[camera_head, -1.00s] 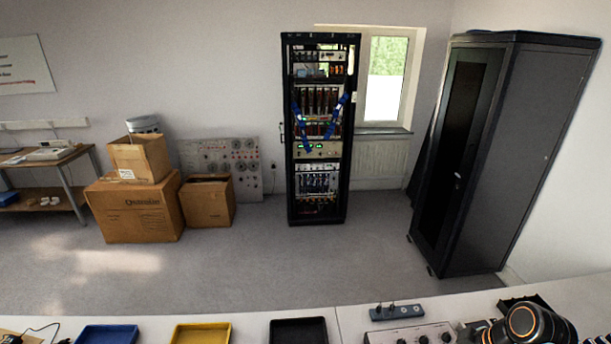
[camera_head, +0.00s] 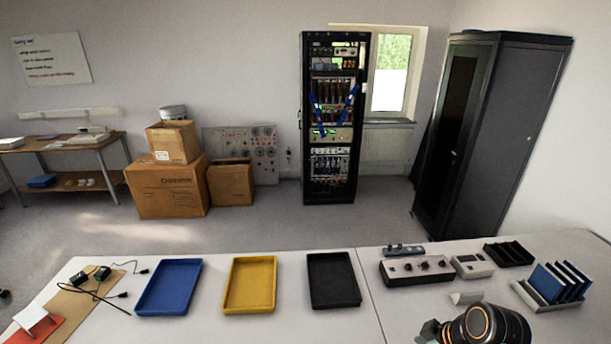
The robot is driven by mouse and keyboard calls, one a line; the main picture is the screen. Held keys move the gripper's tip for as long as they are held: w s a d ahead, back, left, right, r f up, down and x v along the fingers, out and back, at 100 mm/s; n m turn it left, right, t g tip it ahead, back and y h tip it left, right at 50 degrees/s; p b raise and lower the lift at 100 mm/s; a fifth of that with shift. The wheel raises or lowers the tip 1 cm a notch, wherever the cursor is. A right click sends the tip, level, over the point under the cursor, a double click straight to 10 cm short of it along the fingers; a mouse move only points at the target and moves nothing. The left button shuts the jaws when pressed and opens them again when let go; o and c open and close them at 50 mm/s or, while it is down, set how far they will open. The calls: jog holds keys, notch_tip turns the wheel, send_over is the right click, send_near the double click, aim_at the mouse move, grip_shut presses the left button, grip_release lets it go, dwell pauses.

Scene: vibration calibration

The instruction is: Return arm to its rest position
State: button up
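Part of my arm (camera_head: 485,325), black and rounded with orange rings, shows at the bottom right of the head view, over the front of the white table (camera_head: 240,331). A smaller dark part of it reaches out on its left. The rest of the arm is cut off by the lower edge. No gripper fingers can be made out, so whether they are open or shut, or hold anything, does not show.
Blue (camera_head: 170,288), yellow (camera_head: 250,285) and black (camera_head: 333,281) trays look empty on the table. A grey knobbed box (camera_head: 416,269), a small meter (camera_head: 472,266), a black holder (camera_head: 508,253) and a rack of blue boards (camera_head: 560,283) stand right. Adapters and cables (camera_head: 95,275) lie left.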

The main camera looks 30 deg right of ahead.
jog(key=w+a+r+t+h, duration=0.1)
jog(key=w+a, duration=0.2)
jog(key=a, duration=0.3)
jog(key=w+a+m+t, duration=0.1)
jog(key=w+a, duration=0.2)
jog(key=a, duration=0.4)
jog(key=w+a+r+t+h, duration=0.1)
jog(key=w+a, duration=0.2)
jog(key=a, duration=0.3)
jog(key=s+a+r+m+t+y, duration=0.15)
jog(key=a+r, duration=0.25)
jog(key=a, duration=0.6)
jog(key=s+a+r+m+t, duration=0.1)
jog(key=s+a+r+t, duration=0.2)
jog(key=a, duration=0.7)
notch_tip(320, 180, down, 21)
jog(key=a+b, duration=0.2)
jog(key=b, duration=2.1)
notch_tip(320, 180, up, 37)
jog(key=p, duration=3.6)
jog(key=shift+w+d+t, duration=0.2)
jog(key=shift+t, duration=0.15)
